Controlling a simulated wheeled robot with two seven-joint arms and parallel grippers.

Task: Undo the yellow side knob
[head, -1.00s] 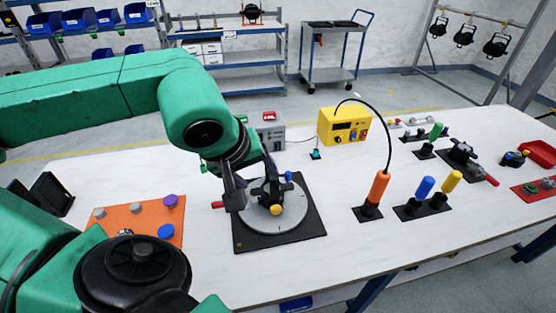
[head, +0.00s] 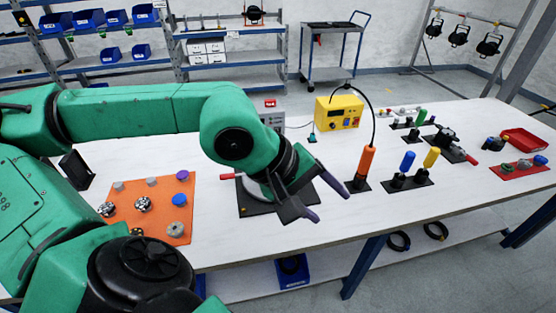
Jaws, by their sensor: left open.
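My left gripper (head: 304,212) is open, its fingers pointing down and to the right over the front right part of the turntable unit. The unit has a black square base (head: 252,209) and a grey disc (head: 254,188); a red-ended handle (head: 227,176) sticks out at its left. The yellow side knob does not show; the gripper and forearm cover the middle of the disc, where it stood earlier. I see nothing held between the fingers. My right gripper is out of view.
An orange board (head: 180,222) with several knobs lies left on the white table. An orange-handled post (head: 366,163) stands close to the right of the gripper. Blue (head: 407,161) and yellow (head: 431,157) handles stand farther right. A yellow box (head: 339,113) stands behind.

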